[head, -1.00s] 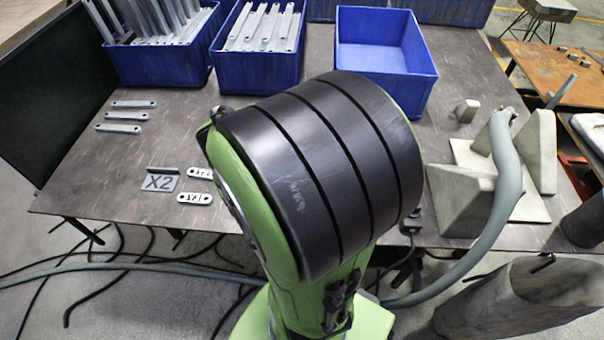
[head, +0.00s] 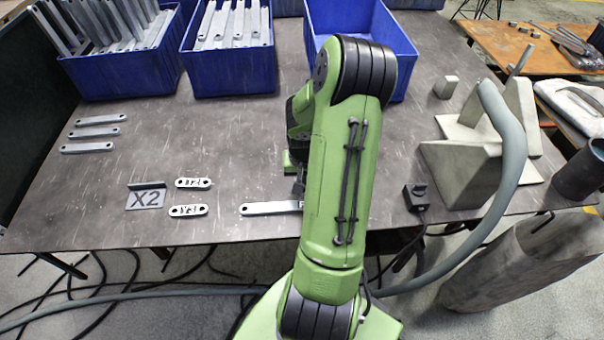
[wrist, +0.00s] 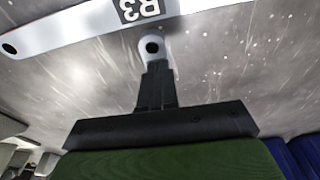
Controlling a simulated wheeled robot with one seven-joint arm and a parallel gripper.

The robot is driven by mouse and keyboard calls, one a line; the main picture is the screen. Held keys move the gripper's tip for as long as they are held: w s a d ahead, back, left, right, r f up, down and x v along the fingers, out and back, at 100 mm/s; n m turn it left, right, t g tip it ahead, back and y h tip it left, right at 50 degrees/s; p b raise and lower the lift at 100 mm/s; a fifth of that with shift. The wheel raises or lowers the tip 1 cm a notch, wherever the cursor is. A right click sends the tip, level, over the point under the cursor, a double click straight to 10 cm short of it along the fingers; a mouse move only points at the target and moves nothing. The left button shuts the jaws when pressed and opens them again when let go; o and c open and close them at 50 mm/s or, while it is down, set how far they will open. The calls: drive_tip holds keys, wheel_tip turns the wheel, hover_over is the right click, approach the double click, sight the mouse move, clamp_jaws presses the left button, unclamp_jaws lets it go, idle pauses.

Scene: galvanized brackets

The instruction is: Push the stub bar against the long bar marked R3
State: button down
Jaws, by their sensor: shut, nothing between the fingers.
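The long bar (head: 262,208) lies near the table's front edge, its right part hidden behind my arm. In the wrist view the long bar (wrist: 75,28) crosses the top, with a dark R3 mark on it. The stub bar (wrist: 152,47) shows as a pale end with a hole, between the long bar and my gripper; the rest is hidden. I cannot tell whether it touches the long bar. My gripper (wrist: 154,75) is shut and empty, its tips at the stub bar. In the head view my arm hides the stub bar and most of the gripper.
An X2 plate (head: 146,198) and two short marked bars (head: 193,183) (head: 188,210) lie to the left. Several grey bars (head: 95,133) lie farther back. Blue bins (head: 235,75) line the back. Concrete blocks (head: 460,165) and a hose (head: 512,150) stand right.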

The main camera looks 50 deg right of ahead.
drive_tip(key=shift+w+d+f+b, duration=0.45)
drive_tip(key=shift+w+d+f, duration=0.1)
drive_tip(key=shift+w+d, duration=0.25)
drive_tip(key=shift+s+f, duration=0.15)
drive_tip(key=shift+f, duration=0.1)
drive_tip(key=shift+s+a, duration=0.15)
drive_tip(key=shift+a, duration=0.05)
drive_tip(key=shift+f, duration=0.1)
drive_tip(key=shift+s+a, duration=0.55)
drive_tip(key=shift+a, duration=0.05)
drive_tip(key=shift+r+p, duration=0.45)
drive_tip(key=shift+r, duration=0.3)
drive_tip(key=shift+w+f, duration=0.1)
drive_tip(key=shift+w, duration=0.05)
